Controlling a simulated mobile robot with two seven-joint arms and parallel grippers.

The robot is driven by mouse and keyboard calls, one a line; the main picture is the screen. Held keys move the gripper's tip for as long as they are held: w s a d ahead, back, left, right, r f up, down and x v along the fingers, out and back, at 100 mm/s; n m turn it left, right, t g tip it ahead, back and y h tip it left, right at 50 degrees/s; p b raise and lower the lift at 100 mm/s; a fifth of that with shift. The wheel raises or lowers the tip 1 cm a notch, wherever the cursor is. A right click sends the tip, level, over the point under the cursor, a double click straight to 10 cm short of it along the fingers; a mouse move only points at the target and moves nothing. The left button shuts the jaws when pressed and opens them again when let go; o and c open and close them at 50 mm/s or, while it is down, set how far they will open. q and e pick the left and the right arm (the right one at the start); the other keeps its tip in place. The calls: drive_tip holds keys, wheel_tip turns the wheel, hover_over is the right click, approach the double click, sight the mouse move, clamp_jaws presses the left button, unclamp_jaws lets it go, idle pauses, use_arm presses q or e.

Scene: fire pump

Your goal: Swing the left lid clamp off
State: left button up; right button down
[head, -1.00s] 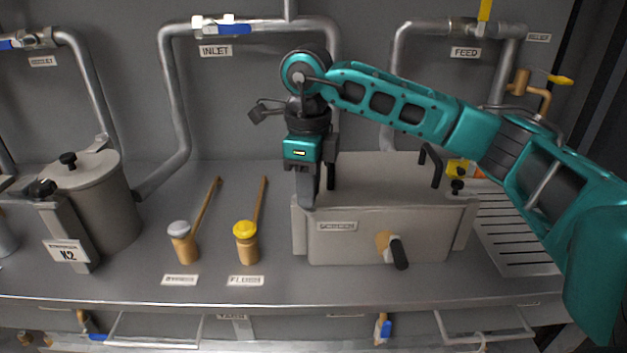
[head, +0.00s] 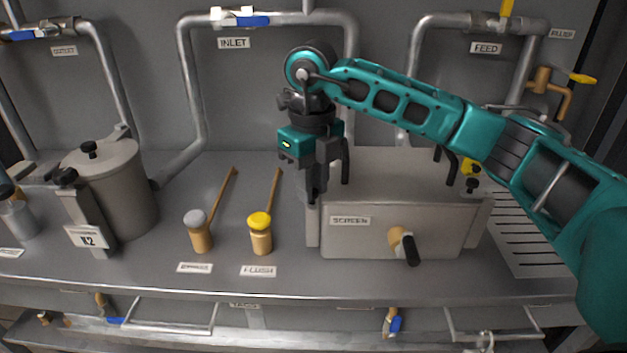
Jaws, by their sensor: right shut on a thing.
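The grey metal box (head: 375,235) with the crank handle stands on the bench, right of centre in the head view. The left lid clamp (head: 312,227) is a grey upright piece at the box's left front corner. Its upper end is hidden by my right gripper (head: 314,196). That gripper points down, with its fingers closed on the clamp's top at the lid's left edge. The matching right clamp (head: 481,218) stands at the box's right end. My left gripper is not in view.
A black-handled crank (head: 408,246) sticks out of the box front. A black lid handle (head: 346,162) rises just right of my gripper. The pot (head: 118,195) is farther left.

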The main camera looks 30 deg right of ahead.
idle(0.3)
drive_tip(key=c, duration=0.9)
unclamp_jaws()
drive_tip(key=shift+c, duration=0.2)
wheel_tip(320, 180, up, 13)
drive_tip(key=p, duration=0.1)
drive_tip(key=shift+p, duration=0.35)
